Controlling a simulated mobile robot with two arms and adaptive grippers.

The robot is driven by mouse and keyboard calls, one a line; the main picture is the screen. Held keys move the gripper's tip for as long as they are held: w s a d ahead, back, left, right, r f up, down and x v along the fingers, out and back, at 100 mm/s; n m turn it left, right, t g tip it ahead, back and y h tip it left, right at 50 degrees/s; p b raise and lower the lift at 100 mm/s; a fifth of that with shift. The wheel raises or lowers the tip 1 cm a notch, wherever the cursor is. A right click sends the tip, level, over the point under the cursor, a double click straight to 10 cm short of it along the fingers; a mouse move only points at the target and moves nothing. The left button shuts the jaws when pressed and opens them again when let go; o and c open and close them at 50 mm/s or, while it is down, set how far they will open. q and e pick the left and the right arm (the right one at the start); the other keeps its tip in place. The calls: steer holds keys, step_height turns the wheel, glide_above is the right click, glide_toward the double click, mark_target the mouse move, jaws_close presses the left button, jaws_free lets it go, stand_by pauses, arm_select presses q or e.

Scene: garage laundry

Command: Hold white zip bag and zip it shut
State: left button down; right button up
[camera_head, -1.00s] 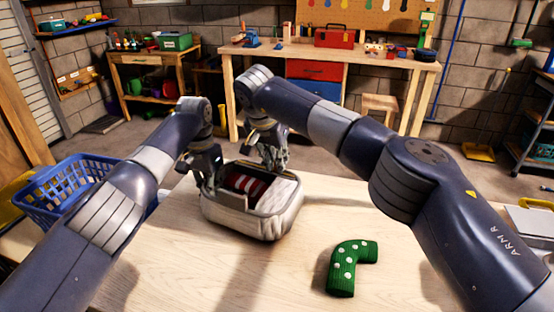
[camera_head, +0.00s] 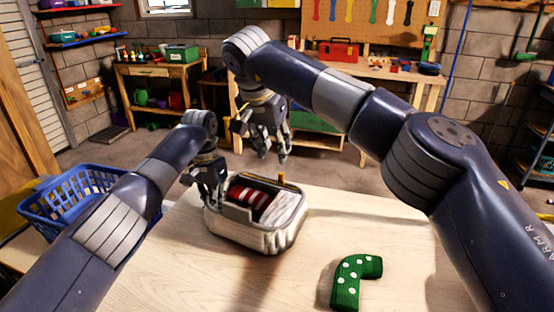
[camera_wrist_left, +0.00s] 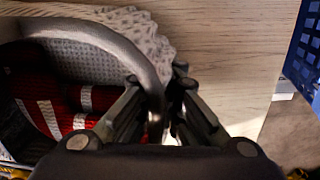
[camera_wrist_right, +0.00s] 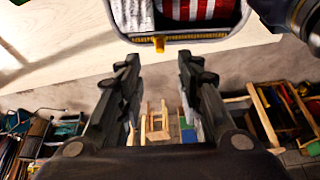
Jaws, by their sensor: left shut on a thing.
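The white zip bag (camera_head: 262,236) stands on the table, its top partly open, with a red-and-white striped item (camera_head: 249,195) inside. Pale cloth-like material covers the right part of its top. My left gripper (camera_head: 213,200) is shut on the bag's rim at its left end; the rim runs between its fingers in the left wrist view (camera_wrist_left: 155,92). My right gripper (camera_head: 270,155) is open and empty, above and behind the bag, apart from the pull.
A green sock-like item with white dots (camera_head: 354,279) lies at the table's front right. A blue basket (camera_head: 62,208) stands left of the table. The wooden table (camera_head: 400,235) is clear right of the bag. A workbench (camera_head: 380,74) stands behind, across the floor.

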steer(key=shift+v, duration=0.8)
